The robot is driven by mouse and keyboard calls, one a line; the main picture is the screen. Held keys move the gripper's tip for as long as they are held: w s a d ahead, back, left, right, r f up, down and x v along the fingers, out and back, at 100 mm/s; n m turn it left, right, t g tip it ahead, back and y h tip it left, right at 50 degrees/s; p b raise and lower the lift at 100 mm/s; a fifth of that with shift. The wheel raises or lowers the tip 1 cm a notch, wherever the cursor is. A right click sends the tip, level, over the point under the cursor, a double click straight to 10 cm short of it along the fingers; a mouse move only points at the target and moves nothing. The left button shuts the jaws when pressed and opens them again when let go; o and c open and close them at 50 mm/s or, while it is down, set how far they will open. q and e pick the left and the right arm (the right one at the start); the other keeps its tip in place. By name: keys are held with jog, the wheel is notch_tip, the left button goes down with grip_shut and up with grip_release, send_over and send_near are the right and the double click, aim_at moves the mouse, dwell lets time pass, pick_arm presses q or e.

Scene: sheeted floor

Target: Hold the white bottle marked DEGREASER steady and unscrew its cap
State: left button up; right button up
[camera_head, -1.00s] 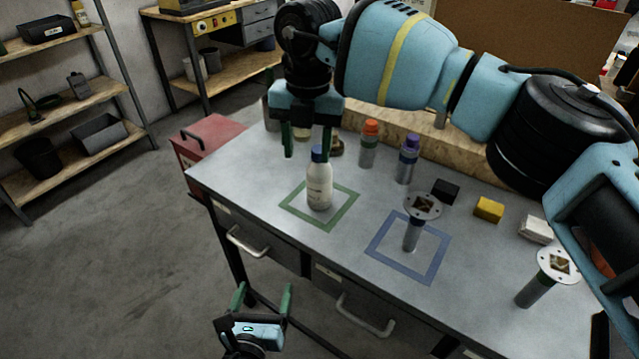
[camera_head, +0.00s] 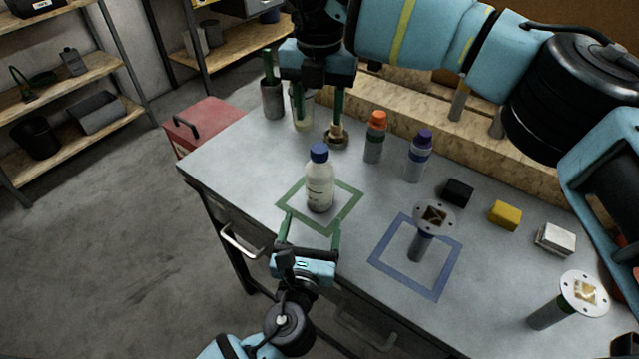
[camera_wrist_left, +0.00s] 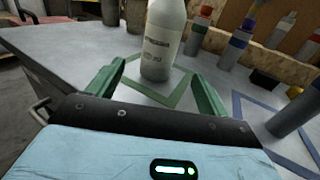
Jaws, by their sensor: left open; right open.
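The white bottle (camera_head: 320,190) stands upright inside the green square outline on the bench, its blue cap (camera_head: 319,152) on top. Its marking is too small to read. In the left wrist view the bottle (camera_wrist_left: 162,42) stands ahead, between the lines of my fingers, with its top cut off. My left gripper (camera_head: 312,219) is open and empty at the bench's front edge, just short of the bottle. My right gripper (camera_head: 318,119) is open, pointing down, above and behind the bottle, apart from the cap.
An orange-capped bottle (camera_head: 374,145) and a purple-capped bottle (camera_head: 418,162) stand to the right. A flanged post (camera_head: 421,245) stands in the blue square outline. Black (camera_head: 458,192), yellow (camera_head: 505,214) and white (camera_head: 555,239) blocks lie farther right. Cans stand behind. Bench left of the bottle is clear.

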aim_at(317, 199)
pick_arm(q)
jog(key=w, duration=0.3)
jog(key=w+d, duration=0.1)
jog(key=w, duration=0.6)
jog(key=shift+w+d, duration=0.15)
jog(key=shift+d, duration=0.15)
pick_arm(e)
jog(key=shift+w+f, duration=0.1)
jog(key=shift+w, duration=0.05)
pick_arm(q)
jog(key=shift+c, duration=0.3)
grip_shut()
pick_arm(e)
jog(key=m, duration=1.3)
jog(key=shift+m, duration=0.3)
jog(key=shift+f, duration=4)
